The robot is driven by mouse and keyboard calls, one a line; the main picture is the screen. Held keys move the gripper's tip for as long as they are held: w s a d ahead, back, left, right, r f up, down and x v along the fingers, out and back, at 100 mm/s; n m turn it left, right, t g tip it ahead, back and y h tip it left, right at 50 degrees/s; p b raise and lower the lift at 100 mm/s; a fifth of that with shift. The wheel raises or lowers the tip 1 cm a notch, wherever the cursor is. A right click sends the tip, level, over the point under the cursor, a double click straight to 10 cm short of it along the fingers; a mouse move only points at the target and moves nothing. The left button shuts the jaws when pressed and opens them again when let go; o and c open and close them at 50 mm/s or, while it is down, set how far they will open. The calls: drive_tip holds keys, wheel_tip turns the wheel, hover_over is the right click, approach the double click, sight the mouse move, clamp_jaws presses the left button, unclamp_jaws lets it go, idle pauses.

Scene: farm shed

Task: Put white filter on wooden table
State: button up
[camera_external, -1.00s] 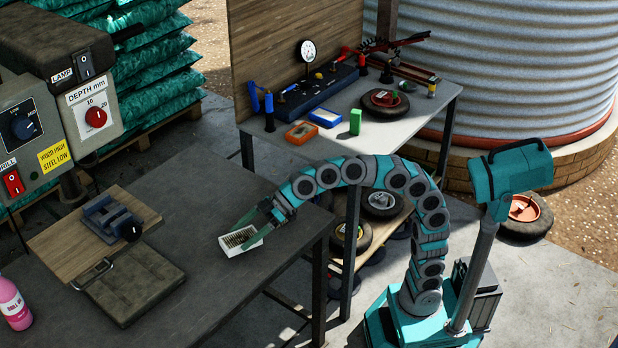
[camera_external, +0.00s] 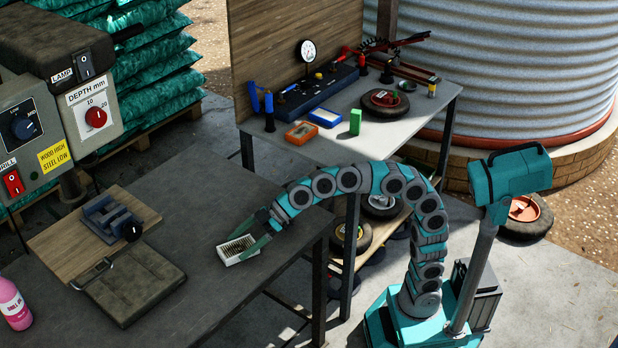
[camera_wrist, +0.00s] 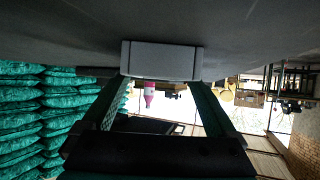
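The white filter (camera_external: 226,256), a small white-framed block with a brownish ribbed top, is at the right part of the dark-topped near table (camera_external: 195,200). My gripper (camera_external: 248,246) reaches it from the right, with its green fingers on opposite sides of it. In the wrist view, the filter (camera_wrist: 162,60) shows as a pale grey block between the two fingertips (camera_wrist: 161,82). My gripper is shut on it. The filter is at or just above the tabletop; I cannot tell whether it touches.
A wooden board with a blue vise (camera_external: 108,216), a dark flat pad (camera_external: 135,282) and a pink bottle (camera_external: 12,303) are on the near table's left. The tabletop around the filter is clear. A second bench (camera_external: 325,150) behind holds tools and small boxes.

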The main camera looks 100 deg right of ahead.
drive_tip(key=shift+o, duration=0.3)
drive_tip(key=p+v, duration=0.1)
drive_tip(key=v, duration=0.6)
drive_tip(key=shift+s+d+r, duration=0.15)
drive_tip(key=shift+s, duration=0.2)
